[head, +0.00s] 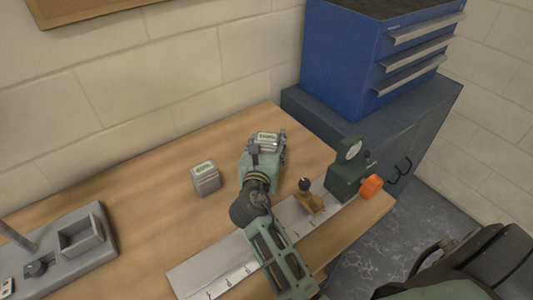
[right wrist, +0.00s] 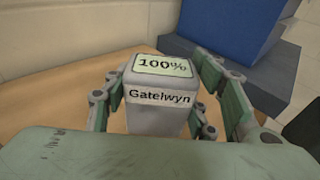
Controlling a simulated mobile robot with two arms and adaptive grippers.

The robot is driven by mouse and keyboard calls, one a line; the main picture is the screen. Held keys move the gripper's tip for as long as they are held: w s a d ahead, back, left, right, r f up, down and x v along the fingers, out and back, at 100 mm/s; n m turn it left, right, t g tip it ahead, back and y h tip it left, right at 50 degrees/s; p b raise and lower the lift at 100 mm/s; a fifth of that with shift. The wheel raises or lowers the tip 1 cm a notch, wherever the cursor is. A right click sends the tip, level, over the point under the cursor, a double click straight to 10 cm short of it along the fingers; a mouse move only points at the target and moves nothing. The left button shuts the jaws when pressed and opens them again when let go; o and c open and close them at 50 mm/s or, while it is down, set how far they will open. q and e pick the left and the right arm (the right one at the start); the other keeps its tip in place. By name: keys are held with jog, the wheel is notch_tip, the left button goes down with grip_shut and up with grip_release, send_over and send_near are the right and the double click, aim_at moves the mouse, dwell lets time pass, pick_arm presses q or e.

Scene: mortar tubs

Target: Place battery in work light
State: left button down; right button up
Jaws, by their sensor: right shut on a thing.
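My right gripper (head: 266,146) is shut on a grey battery (head: 267,136). In the right wrist view the battery (right wrist: 155,95) sits between the two fingers, with "100%" on its pale green label and "Gatelwyn" below. The battery is over the back part of the wooden table; whether it touches the table is hidden. A second grey battery (head: 205,178) with a green label stands on the table to the left, apart from the gripper. I cannot clearly identify the work light. My left gripper is not in view.
A grey fixture (head: 80,235) with a rectangular recess stands at the left. A marked metal strip (head: 205,272) runs along the front, with a wooden block (head: 310,199) and green device with round dial (head: 345,182) on it. A blue drawer cabinet (head: 345,60) stands behind right.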

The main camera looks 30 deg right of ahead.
aim_at(266, 152)
jog(key=shift+w+a+f, duration=0.1)
jog(key=shift+a+f, duration=0.05)
jog(key=shift+f, duration=0.5)
notch_tip(266, 152, down, 2)
jog(key=shift+f, duration=0.4)
jog(key=shift+r, duration=0.1)
jog(key=shift+b, duration=0.3)
jog(key=o, duration=1.1)
jog(key=shift+f, duration=0.3)
jog(key=o, duration=0.4)
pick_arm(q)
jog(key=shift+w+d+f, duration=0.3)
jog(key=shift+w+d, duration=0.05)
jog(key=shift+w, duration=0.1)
pick_arm(e)
jog(key=shift+o, duration=0.2)
